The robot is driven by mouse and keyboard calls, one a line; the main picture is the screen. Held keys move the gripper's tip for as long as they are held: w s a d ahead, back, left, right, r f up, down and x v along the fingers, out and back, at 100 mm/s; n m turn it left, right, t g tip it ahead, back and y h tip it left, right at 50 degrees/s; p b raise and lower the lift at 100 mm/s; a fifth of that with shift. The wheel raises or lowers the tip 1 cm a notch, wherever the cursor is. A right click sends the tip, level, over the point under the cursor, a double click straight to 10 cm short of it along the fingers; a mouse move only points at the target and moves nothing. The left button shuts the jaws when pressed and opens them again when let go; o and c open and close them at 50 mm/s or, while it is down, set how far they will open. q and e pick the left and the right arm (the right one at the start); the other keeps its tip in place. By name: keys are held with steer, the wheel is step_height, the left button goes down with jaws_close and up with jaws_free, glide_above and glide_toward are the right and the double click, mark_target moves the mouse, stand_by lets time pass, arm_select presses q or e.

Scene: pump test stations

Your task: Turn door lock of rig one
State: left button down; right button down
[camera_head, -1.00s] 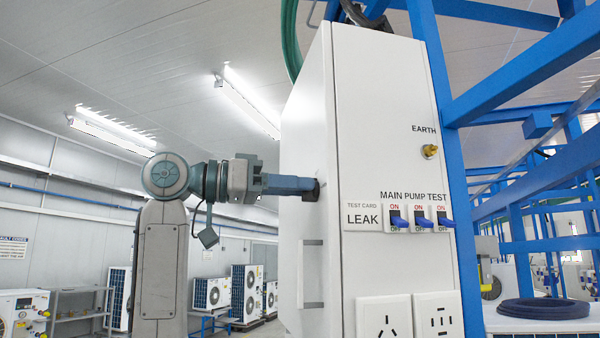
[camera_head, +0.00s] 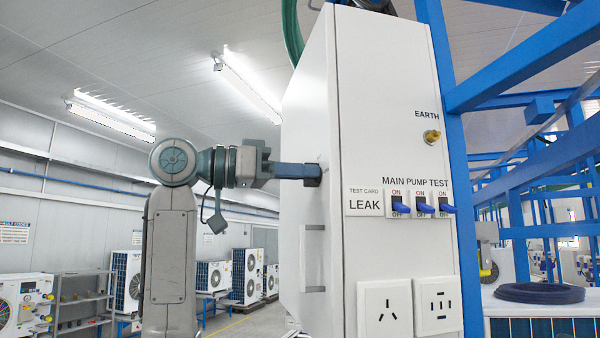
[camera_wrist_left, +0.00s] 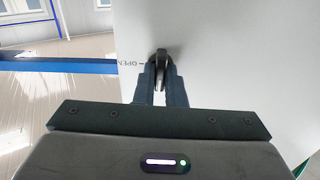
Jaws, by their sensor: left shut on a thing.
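The white cabinet of the rig (camera_head: 305,150) stands at the centre, with its narrow door side facing my left arm. My left gripper (camera_head: 312,174) reaches in from the left and meets that side above the door handle. In the left wrist view the gripper (camera_wrist_left: 160,85) is shut on the dark door lock (camera_wrist_left: 161,62), one finger on each side. The word OPEN is printed left of the lock. The fingers hide part of the lock. My right gripper does not show.
The front panel has three blue switches (camera_head: 422,208), a brass earth terminal (camera_head: 431,136) and two sockets (camera_head: 410,309). A vertical door handle (camera_head: 314,258) sits below the lock. Blue frame beams (camera_head: 455,150) stand close on the right. Free floor lies behind on the left.

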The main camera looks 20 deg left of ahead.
arm_select(q)
steer(key=m, duration=1.1)
steer(key=m+b, duration=0.1)
steer(key=m, duration=0.5)
steer(key=shift+s+d+f, duration=0.1)
steer(key=shift+s+f, duration=0.05)
steer(key=shift+f, duration=0.1)
steer(key=shift+m, duration=0.4)
steer(key=c, duration=1.5)
jaws_free()
